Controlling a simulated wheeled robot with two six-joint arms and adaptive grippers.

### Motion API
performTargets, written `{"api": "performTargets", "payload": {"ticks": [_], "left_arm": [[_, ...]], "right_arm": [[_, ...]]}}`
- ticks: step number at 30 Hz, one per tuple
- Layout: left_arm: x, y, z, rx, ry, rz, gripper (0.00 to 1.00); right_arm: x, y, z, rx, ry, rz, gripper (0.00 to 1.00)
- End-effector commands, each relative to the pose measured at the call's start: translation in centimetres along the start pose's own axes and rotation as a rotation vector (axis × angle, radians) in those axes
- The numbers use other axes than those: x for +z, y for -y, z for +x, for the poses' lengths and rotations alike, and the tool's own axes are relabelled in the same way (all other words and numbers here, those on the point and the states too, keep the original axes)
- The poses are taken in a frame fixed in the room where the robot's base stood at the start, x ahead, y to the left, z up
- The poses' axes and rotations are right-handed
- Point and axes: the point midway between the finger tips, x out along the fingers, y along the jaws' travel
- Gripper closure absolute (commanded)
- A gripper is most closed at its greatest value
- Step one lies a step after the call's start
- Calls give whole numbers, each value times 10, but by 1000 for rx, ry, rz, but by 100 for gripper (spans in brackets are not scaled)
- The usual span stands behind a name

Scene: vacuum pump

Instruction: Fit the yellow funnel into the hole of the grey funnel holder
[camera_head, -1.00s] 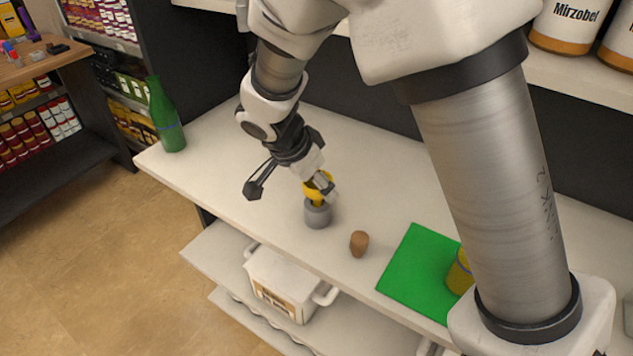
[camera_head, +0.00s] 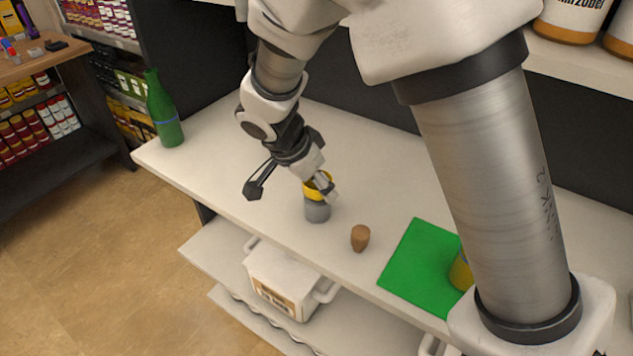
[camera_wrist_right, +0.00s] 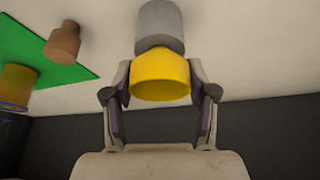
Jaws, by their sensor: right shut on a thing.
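The yellow funnel (camera_head: 316,188) is between the fingers of my right gripper (camera_head: 321,187), which is shut on it. In the right wrist view the funnel's wide yellow cone (camera_wrist_right: 160,76) sits between the two fingers (camera_wrist_right: 160,92). The grey funnel holder (camera_head: 317,211) stands on the white shelf, directly under the funnel. It also shows in the right wrist view (camera_wrist_right: 159,25), right against the funnel's narrow end. The funnel's spout is not visible in the head view and seems to be inside the holder. My left gripper is not in view.
A brown cork (camera_head: 360,238) stands on the white shelf (camera_head: 230,155) right of the holder. A green mat (camera_head: 415,270) with a yellow container (camera_head: 460,272) lies further right. A green bottle (camera_head: 163,112) stands at the left end.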

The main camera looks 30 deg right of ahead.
Motion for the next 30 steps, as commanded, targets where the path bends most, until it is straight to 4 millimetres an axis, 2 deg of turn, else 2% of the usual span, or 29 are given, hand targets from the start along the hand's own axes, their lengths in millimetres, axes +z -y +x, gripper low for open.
{"api": "performTargets", "payload": {"ticks": [4,5,6,7,16,20,23,30], "left_arm": [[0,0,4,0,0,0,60],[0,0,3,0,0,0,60],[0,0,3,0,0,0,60],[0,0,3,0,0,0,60],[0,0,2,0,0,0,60],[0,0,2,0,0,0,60],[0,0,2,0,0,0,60],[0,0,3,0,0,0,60]], "right_arm": [[2,0,4,0,0,0,72],[1,0,2,0,0,0,32],[1,0,2,0,0,0,18],[1,0,2,0,0,0,14],[1,0,2,0,0,0,14],[0,1,-8,-3,-3,1,14],[0,1,-28,-6,-4,2,14],[1,1,-90,-6,-3,2,14]]}}
